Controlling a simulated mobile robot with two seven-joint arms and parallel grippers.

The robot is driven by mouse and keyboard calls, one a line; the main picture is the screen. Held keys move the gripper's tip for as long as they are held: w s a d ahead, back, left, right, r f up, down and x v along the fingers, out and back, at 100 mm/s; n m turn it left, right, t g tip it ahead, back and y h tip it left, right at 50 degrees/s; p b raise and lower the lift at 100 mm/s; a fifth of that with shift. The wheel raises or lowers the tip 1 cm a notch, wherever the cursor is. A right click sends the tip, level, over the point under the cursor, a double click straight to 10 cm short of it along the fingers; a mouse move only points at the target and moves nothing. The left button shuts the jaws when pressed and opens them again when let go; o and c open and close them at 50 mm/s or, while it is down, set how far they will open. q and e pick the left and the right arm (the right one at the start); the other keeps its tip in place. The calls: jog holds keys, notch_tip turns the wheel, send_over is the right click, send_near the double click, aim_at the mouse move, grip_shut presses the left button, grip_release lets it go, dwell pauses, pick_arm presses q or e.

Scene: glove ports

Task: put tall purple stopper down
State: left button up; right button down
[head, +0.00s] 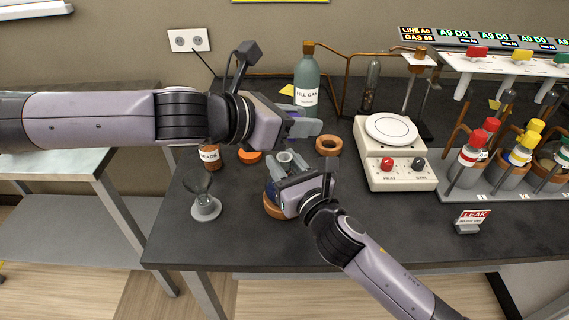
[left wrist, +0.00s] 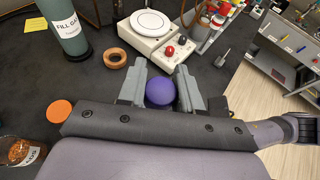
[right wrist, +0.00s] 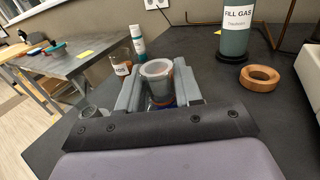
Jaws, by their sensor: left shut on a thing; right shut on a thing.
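My left gripper (head: 304,127) is shut on the purple stopper (left wrist: 160,93). Its round purple top shows between the fingers in the left wrist view, and a sliver of purple (head: 292,114) shows in the head view. The stopper's lower part is hidden, so I cannot tell its full length. This gripper is above the bench, a little above and beyond my right gripper (head: 284,178). The right gripper is shut on a clear glass vessel (right wrist: 157,70) with an open mouth facing up. Its lower part is hidden by the gripper; a cork ring (head: 272,208) shows below.
A green FILL GAS bottle (head: 306,80) and an empty cork ring (head: 328,145) stand behind. A white hotplate (head: 393,170) is to the right. An orange disc (head: 250,157), BEADS jar (head: 210,160) and small glass piece (head: 205,207) are left.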

aim_at(291, 155)
pick_arm(q)
jog(key=w+a+r, duration=0.1)
jog(key=w+r, duration=0.2)
pick_arm(e)
jog(key=shift+f, duration=0.1)
pick_arm(q)
jog(key=shift+a+f, duration=0.1)
jog(key=shift+f, duration=4.85)
jog(key=shift+f, duration=0.55)
jog(key=o, duration=1)
jog(key=shift+f, duration=0.1)
